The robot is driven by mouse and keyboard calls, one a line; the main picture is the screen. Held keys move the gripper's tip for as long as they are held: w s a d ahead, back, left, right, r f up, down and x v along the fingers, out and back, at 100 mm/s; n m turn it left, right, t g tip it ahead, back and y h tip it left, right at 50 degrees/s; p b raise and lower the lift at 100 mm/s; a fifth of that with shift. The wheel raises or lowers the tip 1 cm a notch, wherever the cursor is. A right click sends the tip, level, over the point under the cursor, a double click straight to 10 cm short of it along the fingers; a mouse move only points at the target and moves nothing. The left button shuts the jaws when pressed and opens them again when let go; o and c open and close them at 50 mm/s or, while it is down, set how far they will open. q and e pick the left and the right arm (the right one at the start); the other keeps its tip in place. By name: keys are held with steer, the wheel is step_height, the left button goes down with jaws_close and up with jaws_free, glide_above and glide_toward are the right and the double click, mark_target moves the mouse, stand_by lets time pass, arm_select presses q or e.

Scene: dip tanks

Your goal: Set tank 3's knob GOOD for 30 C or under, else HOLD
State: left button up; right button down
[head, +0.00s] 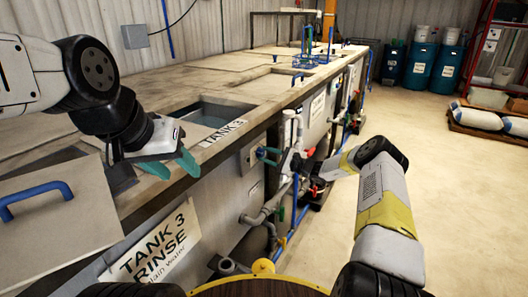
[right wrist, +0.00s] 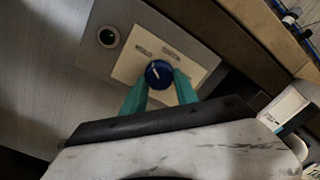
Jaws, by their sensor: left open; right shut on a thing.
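The blue knob (right wrist: 158,73) sits on a pale plate (right wrist: 131,65) in the right wrist view, with a white pointer mark toward the upper left. Two small labels on the plate are too small to read. My right gripper (head: 268,155) is at the grey panel (head: 250,158) on tank 3's front; its teal fingers are shut on the knob from both sides. My left gripper (head: 172,163) is open and empty above the tank's front edge, near the open tank 3 (head: 208,115). The TANK 3 RINSE sign (head: 155,250) is below. No temperature reading is visible.
A lid with a blue handle (head: 35,198) lies at the left. Pipes and valves (head: 285,190) line the tank front.

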stand_by(0.4)
steer(key=c, duration=0.9)
jaws_free()
steer(key=shift+c, duration=0.2)
steer(key=v, duration=0.8)
steer(key=shift+w, duration=0.1)
